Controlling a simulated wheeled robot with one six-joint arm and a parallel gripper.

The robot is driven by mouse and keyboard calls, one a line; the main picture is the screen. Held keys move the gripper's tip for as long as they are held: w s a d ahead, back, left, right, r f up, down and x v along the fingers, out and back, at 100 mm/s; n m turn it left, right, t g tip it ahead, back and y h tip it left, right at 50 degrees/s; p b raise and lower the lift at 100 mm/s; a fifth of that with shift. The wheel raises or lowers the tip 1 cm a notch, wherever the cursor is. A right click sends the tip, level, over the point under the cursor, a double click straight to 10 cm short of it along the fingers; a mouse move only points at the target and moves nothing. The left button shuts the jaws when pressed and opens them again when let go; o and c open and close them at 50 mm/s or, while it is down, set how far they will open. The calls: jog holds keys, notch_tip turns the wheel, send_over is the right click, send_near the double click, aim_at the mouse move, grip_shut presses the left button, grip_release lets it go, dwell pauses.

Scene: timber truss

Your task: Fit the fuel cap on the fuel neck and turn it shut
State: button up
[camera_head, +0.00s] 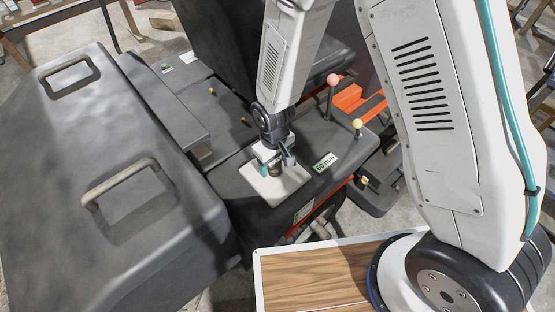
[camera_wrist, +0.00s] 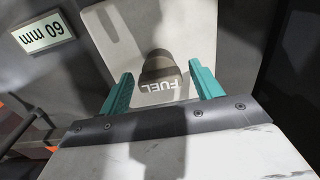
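A dark brown-grey round piece with the upside-down word FUEL (camera_wrist: 160,68) stands on a pale plate in the wrist view. In the head view it shows as a small dark shape (camera_head: 275,170) under my gripper (camera_head: 276,162). I take it for the fuel cap; a separate fuel neck cannot be made out, and I cannot tell whether it is beneath the cap. My gripper (camera_wrist: 160,72) has its teal fingers apart, one on each side of the dark piece, with a gap visible on both sides.
The pale plate (camera_head: 288,188) lies on a dark machine housing beside a "60 mm" label (camera_head: 326,162). Two levers with a red knob (camera_head: 333,79) and a yellow knob (camera_head: 358,124) stand to the right. A large dark cover with handles (camera_head: 125,185) fills the left.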

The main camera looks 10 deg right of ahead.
aim_at(275, 162)
jog(key=c, duration=0.8)
jog(key=shift+o, duration=0.8)
jog(key=c, duration=0.6)
jog(key=shift+m, duration=1)
jog(key=o, duration=1.1)
jog(key=shift+m, duration=0.4)
jog(key=o, duration=0.7)
jog(key=shift+r, duration=0.1)
jog(key=shift+r, duration=2.9)
